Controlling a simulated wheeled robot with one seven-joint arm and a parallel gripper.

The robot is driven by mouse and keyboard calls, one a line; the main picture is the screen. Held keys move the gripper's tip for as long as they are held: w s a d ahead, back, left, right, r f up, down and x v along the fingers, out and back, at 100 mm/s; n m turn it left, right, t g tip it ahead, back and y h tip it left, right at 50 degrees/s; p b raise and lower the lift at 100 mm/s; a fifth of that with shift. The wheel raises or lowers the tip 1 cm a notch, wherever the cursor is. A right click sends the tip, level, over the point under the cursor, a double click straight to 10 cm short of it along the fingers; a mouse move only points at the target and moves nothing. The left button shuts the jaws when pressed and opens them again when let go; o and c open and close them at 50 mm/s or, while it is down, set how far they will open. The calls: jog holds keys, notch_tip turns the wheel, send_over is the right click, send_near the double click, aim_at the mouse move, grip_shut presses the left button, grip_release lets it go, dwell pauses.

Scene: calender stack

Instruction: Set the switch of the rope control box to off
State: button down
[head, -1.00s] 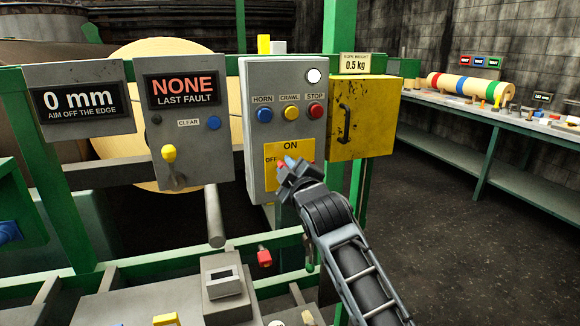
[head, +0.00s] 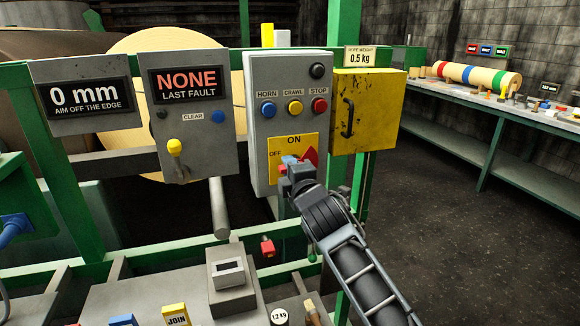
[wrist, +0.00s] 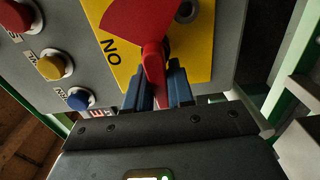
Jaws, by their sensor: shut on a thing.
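The rope control box (head: 264,175) is a grey box with a yellow switch plate (head: 283,147) marked ON at the top and OFF at the left. My gripper (head: 291,164) is at this plate. In the wrist view, its blue fingers (wrist: 158,90) are shut on the red switch handle (wrist: 153,62), which points leftward, to the OFF side, as seen from the head. My gripper hides most of the handle in the head view. A red wedge (head: 311,156) shows right of the gripper. The round lamp (head: 317,71) at the box's upper right is dark.
Blue HORN (head: 268,109), yellow CRAWL (head: 294,107) and red STOP (head: 320,105) buttons sit above the plate. A yellow cabinet (head: 383,120) stands close on the right. A grey fault panel (head: 199,145) is on the left. A green rail (head: 290,268) runs below.

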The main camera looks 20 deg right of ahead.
jog(key=shift+a+f, duration=0.1)
dwell(0.3)
jog(key=c, duration=1.1)
grip_release()
jog(key=shift+s, duration=3.9)
jog(key=s+a+f+m, duration=0.1)
jog(key=s+f+m, duration=0.35)
jog(key=s, duration=0.55)
jog(key=s+a+f+m+g, duration=0.1)
jog(key=s+a+f+m, duration=0.15)
jog(key=s+f, duration=0.45)
jog(key=s+a+f+m, duration=0.1)
jog(key=s+f+m, duration=0.25)
jog(key=s, duration=0.85)
jog(key=s+d+r+m, duration=0.2)
jog(key=s, duration=0.6)
jog(key=s+d+r+m+g, duration=0.1)
jog(key=s+d+r+m, duration=0.1)
jog(key=s, duration=0.6)
jog(key=s+d+r+m+g, duration=0.1)
jog(key=s+d+r+m, duration=0.1)
jog(key=s, duration=0.7)
jog(key=shift+s+d+r+m, duration=0.15)
jog(key=shift+d+m, duration=0.15)
jog(key=shift+m, duration=0.45)
